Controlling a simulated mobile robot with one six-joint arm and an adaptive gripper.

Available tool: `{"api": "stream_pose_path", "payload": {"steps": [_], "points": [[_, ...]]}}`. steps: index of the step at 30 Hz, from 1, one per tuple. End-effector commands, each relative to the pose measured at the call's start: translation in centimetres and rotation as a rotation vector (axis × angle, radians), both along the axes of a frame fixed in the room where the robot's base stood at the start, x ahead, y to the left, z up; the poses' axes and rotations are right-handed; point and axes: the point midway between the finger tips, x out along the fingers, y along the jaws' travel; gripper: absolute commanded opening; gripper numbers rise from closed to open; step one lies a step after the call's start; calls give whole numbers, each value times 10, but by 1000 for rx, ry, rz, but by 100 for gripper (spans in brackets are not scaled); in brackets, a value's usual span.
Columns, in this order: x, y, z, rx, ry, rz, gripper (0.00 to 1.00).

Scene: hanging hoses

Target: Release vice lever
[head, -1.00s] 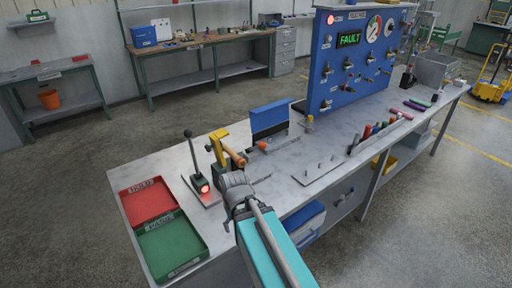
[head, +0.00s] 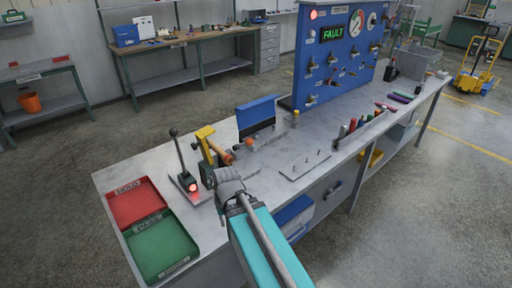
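The lever (head: 180,152) with a round black knob stands nearly upright on a small base with a glowing red light (head: 193,188), at the left part of the bench. The yellow vice (head: 205,141) stands just right of it, with an orange-brown cylindrical piece (head: 227,157) at its side; I cannot tell whether it is clamped. My gripper (head: 228,178) is right of the lever base and in front of the vice, seen from behind. Its fingertips are hidden by its own body, so its opening and any contact do not show.
A red tray (head: 133,204) and a green tray (head: 160,249) lie at the bench's left end. A blue plate stand (head: 256,113) and a blue panel reading FAULT (head: 322,75) stand behind. A plate with pegs (head: 304,164) lies to the right.

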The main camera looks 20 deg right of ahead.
Motion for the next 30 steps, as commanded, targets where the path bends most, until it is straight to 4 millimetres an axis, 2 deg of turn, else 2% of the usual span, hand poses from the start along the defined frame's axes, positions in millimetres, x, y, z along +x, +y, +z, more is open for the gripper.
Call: {"api": "stream_pose_path", "payload": {"steps": [8,17,26,30], "points": [[26,-18,-4,152,-48,-294,0],[59,-48,-1,386,-83,-711,0],[90,-92,11,646,-79,-1123,0],[103,-117,19,778,-63,-1312,0]]}}
